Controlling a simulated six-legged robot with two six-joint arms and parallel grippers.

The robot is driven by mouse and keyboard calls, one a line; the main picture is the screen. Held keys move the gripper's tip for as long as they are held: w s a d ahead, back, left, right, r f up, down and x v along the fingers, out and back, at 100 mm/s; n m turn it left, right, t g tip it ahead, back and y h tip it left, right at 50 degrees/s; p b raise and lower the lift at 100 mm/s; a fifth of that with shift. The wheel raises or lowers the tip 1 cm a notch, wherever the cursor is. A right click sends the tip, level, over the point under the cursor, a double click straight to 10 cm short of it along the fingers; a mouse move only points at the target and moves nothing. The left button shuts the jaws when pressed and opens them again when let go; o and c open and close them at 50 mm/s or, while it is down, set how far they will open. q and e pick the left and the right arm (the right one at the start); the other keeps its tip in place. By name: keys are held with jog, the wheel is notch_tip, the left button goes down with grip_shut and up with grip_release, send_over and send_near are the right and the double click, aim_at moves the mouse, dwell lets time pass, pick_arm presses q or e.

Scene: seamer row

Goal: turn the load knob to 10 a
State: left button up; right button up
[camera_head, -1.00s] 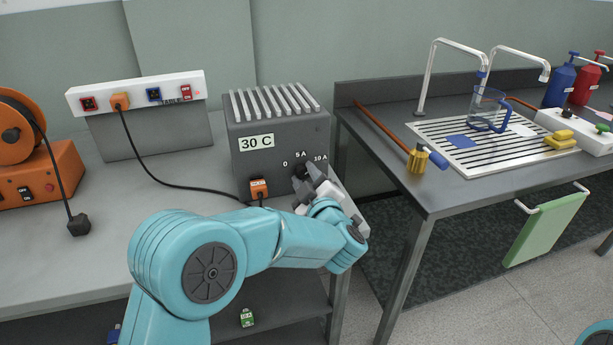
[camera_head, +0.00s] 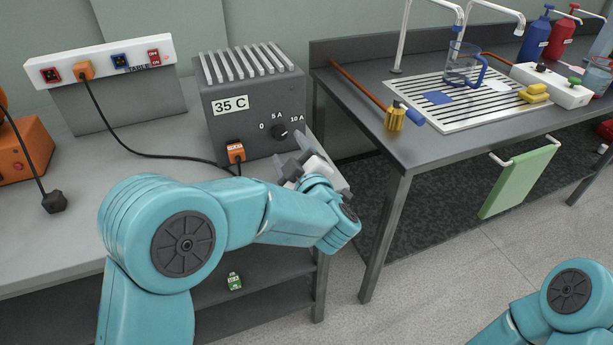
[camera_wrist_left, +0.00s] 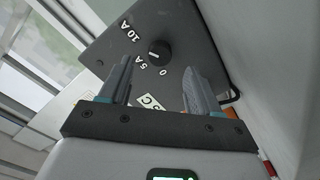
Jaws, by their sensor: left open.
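The load knob (camera_head: 279,131) is a small black dial on the front of a grey box (camera_head: 255,98) with a finned top. Labels 0, 5 A and 10 A surround it. In the left wrist view the knob (camera_wrist_left: 159,50) has a white mark that seems to face the 5 A side; its exact setting is hard to tell. My left gripper (camera_head: 298,160) is open and empty, below and right of the knob, apart from it. In the wrist view its fingers (camera_wrist_left: 157,68) stand on either side below the knob. My right gripper is out of view.
The box's plate reads 35 C. An orange plug (camera_head: 236,152) sits in its front, its black cable running to a white socket strip (camera_head: 105,62). To the right, a sink bench (camera_head: 400,158) holds a blue-handled jug (camera_head: 462,65) and a wooden-handled tool (camera_head: 394,118).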

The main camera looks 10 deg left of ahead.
pick_arm(q)
jog(key=v, duration=1.1)
jog(key=shift+s+d, duration=0.1)
jog(key=shift+d, duration=0.05)
